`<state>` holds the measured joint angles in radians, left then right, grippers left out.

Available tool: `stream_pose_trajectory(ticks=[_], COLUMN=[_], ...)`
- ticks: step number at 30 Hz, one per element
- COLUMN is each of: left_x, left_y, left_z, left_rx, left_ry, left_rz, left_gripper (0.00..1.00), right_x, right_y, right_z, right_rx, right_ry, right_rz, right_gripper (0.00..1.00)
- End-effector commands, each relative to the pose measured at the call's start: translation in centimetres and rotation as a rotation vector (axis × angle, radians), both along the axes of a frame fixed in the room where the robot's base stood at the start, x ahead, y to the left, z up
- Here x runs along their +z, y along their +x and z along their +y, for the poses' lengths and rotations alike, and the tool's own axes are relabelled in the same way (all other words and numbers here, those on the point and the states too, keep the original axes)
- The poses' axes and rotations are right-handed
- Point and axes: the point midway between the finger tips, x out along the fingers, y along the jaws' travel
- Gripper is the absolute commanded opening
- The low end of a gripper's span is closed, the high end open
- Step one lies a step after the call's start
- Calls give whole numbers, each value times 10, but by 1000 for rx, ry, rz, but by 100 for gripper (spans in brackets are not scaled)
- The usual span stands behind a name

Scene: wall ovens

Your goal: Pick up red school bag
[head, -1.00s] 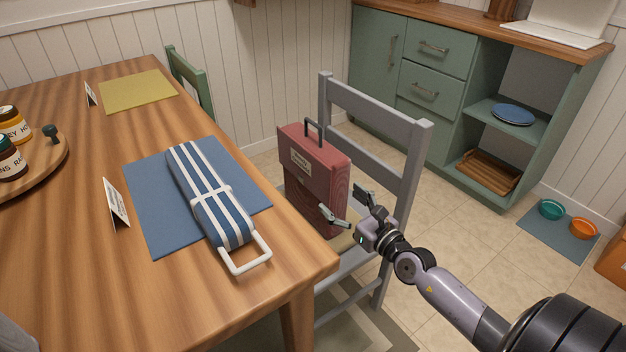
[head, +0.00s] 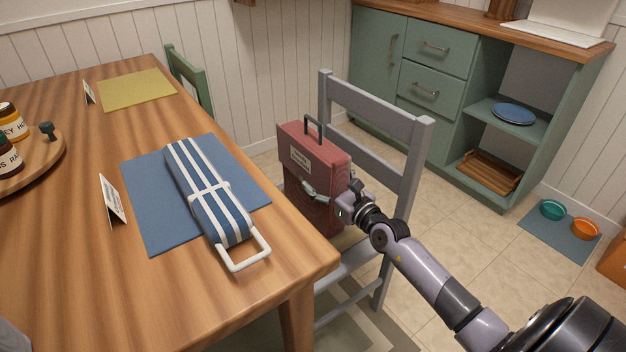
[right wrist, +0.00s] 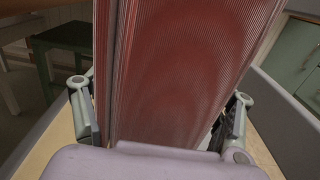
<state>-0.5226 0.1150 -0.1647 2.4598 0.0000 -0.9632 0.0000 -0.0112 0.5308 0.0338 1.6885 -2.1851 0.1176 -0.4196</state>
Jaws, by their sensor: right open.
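The red school bag (head: 318,170) stands upright on the seat of the grey chair, with a dark handle on top and a pale label on its front. My right gripper (head: 330,190) is at the bag's near right edge, with one finger across the front face. In the right wrist view the bag (right wrist: 190,70) fills the space between the two open fingers of the gripper (right wrist: 165,130). The fingers sit on either side of it; I cannot tell whether they touch it. The far finger is hidden in the head view. My left gripper does not show.
The grey chair (head: 372,105) has its backrest right behind the bag. The wooden table (head: 95,290) is close on the left, with a striped blue case (head: 205,190) on a blue mat (head: 145,215).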

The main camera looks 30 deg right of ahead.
Motion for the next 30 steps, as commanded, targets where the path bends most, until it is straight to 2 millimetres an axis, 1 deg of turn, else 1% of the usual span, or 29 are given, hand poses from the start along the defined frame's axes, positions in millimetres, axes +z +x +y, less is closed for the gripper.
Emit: stream_pose_trajectory(ticks=[2,30], left_x=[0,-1], left_y=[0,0], left_z=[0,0], left_rx=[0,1], left_ry=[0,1], left_rz=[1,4], left_gripper=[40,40], right_x=[0,0], right_y=[0,0], right_z=[0,0], right_rx=[0,0], right_ry=[0,1], right_rz=[0,0], right_gripper=[77,14])
